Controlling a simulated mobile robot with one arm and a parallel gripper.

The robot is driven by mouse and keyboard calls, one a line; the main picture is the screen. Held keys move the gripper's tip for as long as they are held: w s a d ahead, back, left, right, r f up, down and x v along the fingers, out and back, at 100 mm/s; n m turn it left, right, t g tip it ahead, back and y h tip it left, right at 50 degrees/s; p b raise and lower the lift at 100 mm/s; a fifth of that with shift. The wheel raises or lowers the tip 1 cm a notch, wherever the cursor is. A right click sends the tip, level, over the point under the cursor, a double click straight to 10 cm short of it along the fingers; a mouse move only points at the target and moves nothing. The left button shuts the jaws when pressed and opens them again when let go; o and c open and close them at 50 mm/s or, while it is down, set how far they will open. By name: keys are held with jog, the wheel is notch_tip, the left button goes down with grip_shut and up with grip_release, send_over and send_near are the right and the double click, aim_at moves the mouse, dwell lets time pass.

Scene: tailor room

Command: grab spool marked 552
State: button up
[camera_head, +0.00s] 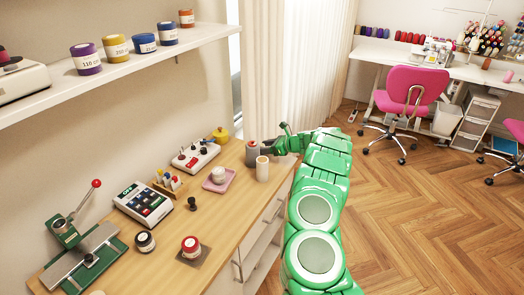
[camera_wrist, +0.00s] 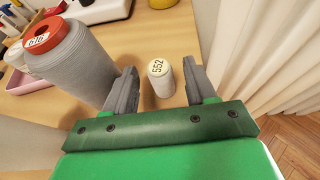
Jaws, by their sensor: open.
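The spool marked 552 (camera_wrist: 161,82) stands on the table in the wrist view, pale with a cream labelled top. It is ahead of my gripper (camera_wrist: 161,82), in the gap between the two open fingers and apart from both. In the head view my gripper (camera_head: 271,147) reaches in low over the table's far right end from the right.
A large grey spool with a red top (camera_wrist: 78,62) stands close beside the left finger. A pink tray (camera_head: 209,186), a white device (camera_head: 193,158) and a yellow pot (camera_head: 221,134) stand farther left on the table (camera_head: 222,222). A curtain (camera_wrist: 276,55) hangs on the right.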

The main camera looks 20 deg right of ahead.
jog(key=shift+x, duration=0.85)
jog(key=shift+c, duration=0.5)
jog(key=c, duration=0.9)
jog(key=shift+r, duration=0.1)
jog(key=shift+c, duration=0.2)
